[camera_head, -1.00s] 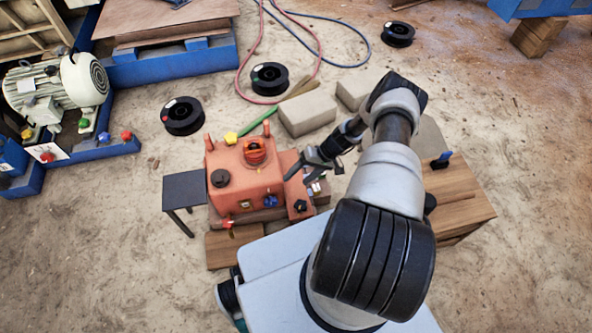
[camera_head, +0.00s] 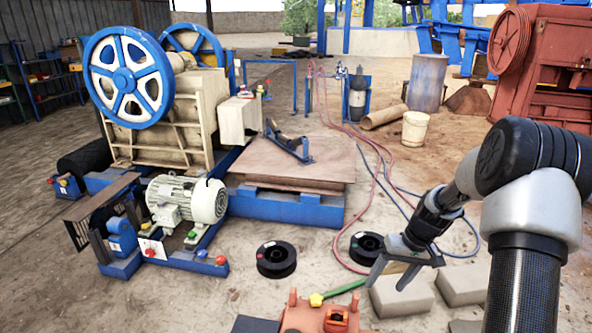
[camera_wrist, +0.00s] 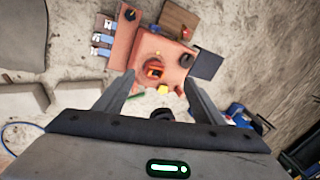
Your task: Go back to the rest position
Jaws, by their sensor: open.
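My gripper (camera_head: 402,268) is at the lower right of the head view, raised above the ground, with its jaws apart and nothing between them. In the wrist view my gripper (camera_wrist: 160,92) shows two spread fingers, pointing toward an orange-red box-shaped unit some way off. The orange-red unit (camera_wrist: 172,60) has a red-orange knob (camera_wrist: 154,70) and a yellow knob on it. In the head view only the top of the orange-red unit (camera_head: 303,318) shows at the bottom edge, below and left of my gripper.
Concrete blocks (camera_head: 400,297) lie beneath my gripper. Black spools (camera_head: 277,259) and red and blue hoses lie on the ground. A jaw crusher with blue flywheels (camera_head: 125,75) and a pale motor (camera_head: 190,200) stand left. A red machine (camera_head: 545,75) stands right.

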